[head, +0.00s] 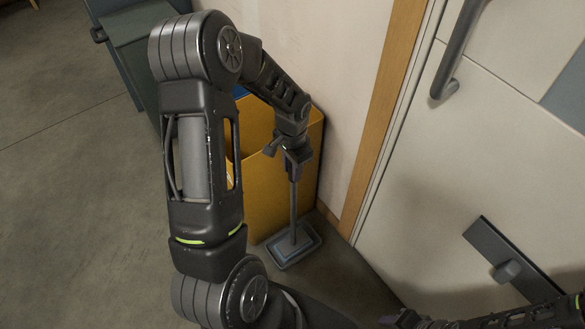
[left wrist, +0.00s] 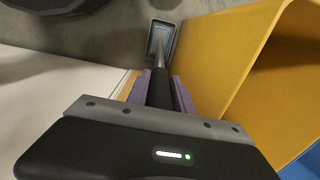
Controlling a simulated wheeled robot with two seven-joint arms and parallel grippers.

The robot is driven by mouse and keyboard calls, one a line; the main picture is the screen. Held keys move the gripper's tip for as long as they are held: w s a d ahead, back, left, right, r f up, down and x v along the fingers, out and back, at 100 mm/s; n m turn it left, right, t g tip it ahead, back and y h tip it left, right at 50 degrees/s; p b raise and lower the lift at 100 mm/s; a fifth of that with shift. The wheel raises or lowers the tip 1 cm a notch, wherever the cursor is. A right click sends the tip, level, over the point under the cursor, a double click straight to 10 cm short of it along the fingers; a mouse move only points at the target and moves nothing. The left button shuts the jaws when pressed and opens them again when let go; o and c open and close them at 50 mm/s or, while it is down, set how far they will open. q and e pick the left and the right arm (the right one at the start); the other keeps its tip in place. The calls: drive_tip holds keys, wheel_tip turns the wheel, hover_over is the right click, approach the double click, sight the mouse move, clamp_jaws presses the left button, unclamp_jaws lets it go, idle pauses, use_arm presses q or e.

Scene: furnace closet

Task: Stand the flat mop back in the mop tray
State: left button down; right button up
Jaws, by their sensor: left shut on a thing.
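The flat mop's grey handle (head: 293,203) stands nearly upright beside the yellow bin. My left gripper (head: 296,160) is shut on its upper part. In the left wrist view the dark handle (left wrist: 160,88) runs between the purple finger pads of the left gripper (left wrist: 163,92) down to the floor. At its foot, a small blue-grey rectangle lies within the pale rim of the mop tray (head: 279,263); the tray also shows in the left wrist view (left wrist: 154,47). Whether the mop head touches the tray bottom I cannot tell. Part of my right arm shows at the lower right; its fingers are not clear.
A yellow bin (head: 268,190) stands right behind and left of the mop. A pale wall and wooden door frame (head: 384,100) rise at its right, then a white door (head: 440,190) with a grey handle (head: 460,50). Bare floor lies at left.

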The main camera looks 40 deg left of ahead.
use_arm(q)
drive_tip(key=c, duration=1.6)
unclamp_jaws()
drive_tip(key=shift+f, duration=0.15)
drive_tip(key=o, duration=0.5)
drive_tip(key=shift+r, duration=0.25)
wheel_tip(320, 180, up, 12)
drive_tip(key=shift+p, duration=1.05)
